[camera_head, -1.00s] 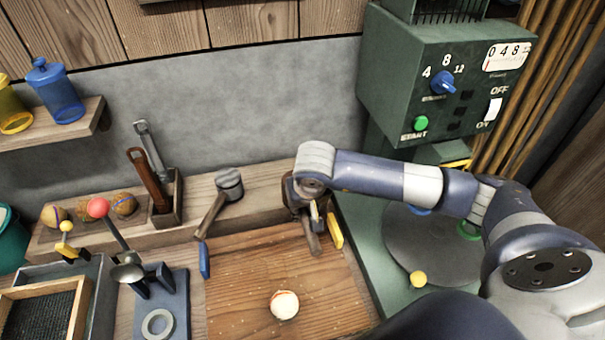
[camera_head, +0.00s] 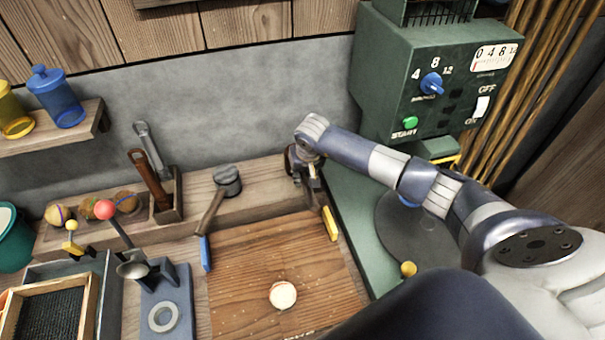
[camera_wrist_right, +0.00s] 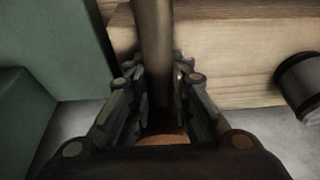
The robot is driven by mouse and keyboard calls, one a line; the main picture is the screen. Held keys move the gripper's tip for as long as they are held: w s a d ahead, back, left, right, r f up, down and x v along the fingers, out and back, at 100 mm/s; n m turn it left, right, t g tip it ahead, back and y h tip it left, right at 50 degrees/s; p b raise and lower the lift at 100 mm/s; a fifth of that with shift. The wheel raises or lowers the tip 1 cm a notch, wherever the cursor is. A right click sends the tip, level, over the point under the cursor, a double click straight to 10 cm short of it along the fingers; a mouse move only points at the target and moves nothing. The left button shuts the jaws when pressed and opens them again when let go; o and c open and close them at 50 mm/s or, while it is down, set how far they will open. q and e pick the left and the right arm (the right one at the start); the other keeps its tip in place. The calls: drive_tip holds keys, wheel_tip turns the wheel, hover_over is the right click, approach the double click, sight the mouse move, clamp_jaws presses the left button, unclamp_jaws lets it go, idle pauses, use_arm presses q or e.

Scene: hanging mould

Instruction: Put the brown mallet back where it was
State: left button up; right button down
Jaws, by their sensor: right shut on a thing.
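My right gripper (camera_head: 312,178) is at the back right of the wooden board, over the right end of the wooden ledge. It is shut on a brown handle, which I take to be the brown mallet (camera_head: 317,193). In the right wrist view the brown handle (camera_wrist_right: 152,45) runs between the two fingers (camera_wrist_right: 157,105). The mallet's head cannot be made out; the gripper and wrist cover much of it. My left gripper is not in view.
A grey-headed mallet (camera_head: 228,181) leans on the ledge (camera_head: 262,190) to the left. The wooden board (camera_head: 250,262) bears a pale round piece (camera_head: 283,296). A green machine (camera_head: 395,75) stands right. A holder (camera_head: 176,208) with tools stands further left.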

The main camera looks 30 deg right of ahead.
sight(307, 183)
drive_tip(key=shift+w+f, duration=0.1)
drive_tip(key=shift+f, duration=0.35)
drive_tip(key=shift+f, duration=0.1)
drive_tip(key=shift+f, duration=0.1)
drive_tip(key=c, duration=1.5)
unclamp_jaws()
drive_tip(key=shift+o, duration=0.2)
drive_tip(key=shift+r, duration=0.3)
drive_tip(key=b+v, duration=0.1)
drive_tip(key=v, duration=1)
drive_tip(key=shift+s+r+b, duration=0.2)
drive_tip(key=shift+r+b, duration=0.15)
drive_tip(key=shift+b, duration=0.05)
